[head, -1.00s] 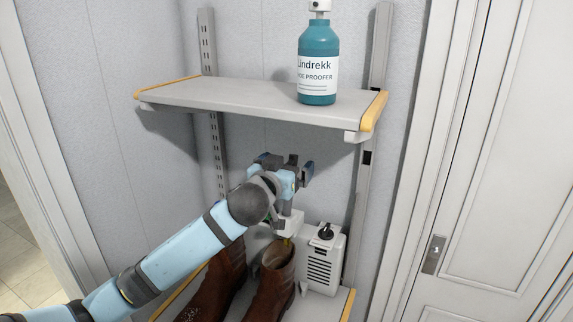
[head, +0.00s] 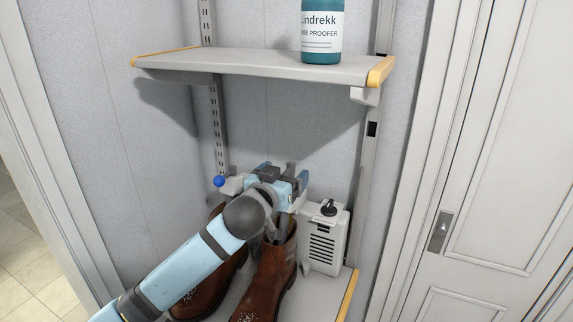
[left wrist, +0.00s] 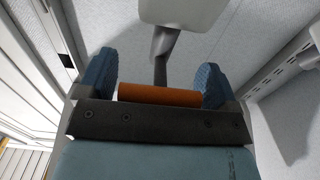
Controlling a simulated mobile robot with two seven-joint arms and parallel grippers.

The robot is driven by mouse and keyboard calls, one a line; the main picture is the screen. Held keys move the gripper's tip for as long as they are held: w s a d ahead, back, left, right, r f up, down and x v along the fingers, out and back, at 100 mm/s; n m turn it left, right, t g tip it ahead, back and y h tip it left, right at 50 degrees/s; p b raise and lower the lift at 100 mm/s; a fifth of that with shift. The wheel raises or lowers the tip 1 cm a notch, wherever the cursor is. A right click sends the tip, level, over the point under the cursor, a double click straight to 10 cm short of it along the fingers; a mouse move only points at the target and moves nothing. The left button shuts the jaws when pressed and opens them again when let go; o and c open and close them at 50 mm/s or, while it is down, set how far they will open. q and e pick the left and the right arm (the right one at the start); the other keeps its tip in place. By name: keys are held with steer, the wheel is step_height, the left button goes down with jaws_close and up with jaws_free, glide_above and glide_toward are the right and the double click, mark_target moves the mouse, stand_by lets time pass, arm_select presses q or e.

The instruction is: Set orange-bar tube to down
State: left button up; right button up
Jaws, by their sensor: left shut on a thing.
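The orange bar (left wrist: 158,95) lies level between the two blue fingertips of my left gripper (left wrist: 158,82) in the left wrist view, and the gripper is shut on it. A grey stem (left wrist: 161,60) with a pale head (left wrist: 185,12) shows beyond the bar. In the head view my left gripper (head: 283,177) is just above the right boot (head: 268,278), left of the white dryer box (head: 324,240). The bar and most of its tube are hidden there by my wrist. My right gripper is not in view.
A blue ball (head: 219,181) on a pale part shows left of my gripper, above the left boot (head: 205,292). A shelf (head: 240,64) with a teal bottle (head: 322,30) is overhead. A black knob (head: 329,208) tops the box. Wall uprights stand behind.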

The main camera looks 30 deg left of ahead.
arm_select(q)
steer(key=shift+f, duration=0.2)
steer(key=o, duration=1.1)
steer(key=shift+s, duration=0.1)
steer(key=shift+s, duration=0.3)
steer(key=s+b, duration=0.1)
steer(key=s, duration=1.2)
steer(key=shift+d+b, duration=0.35)
steer(key=shift+d, duration=0.05)
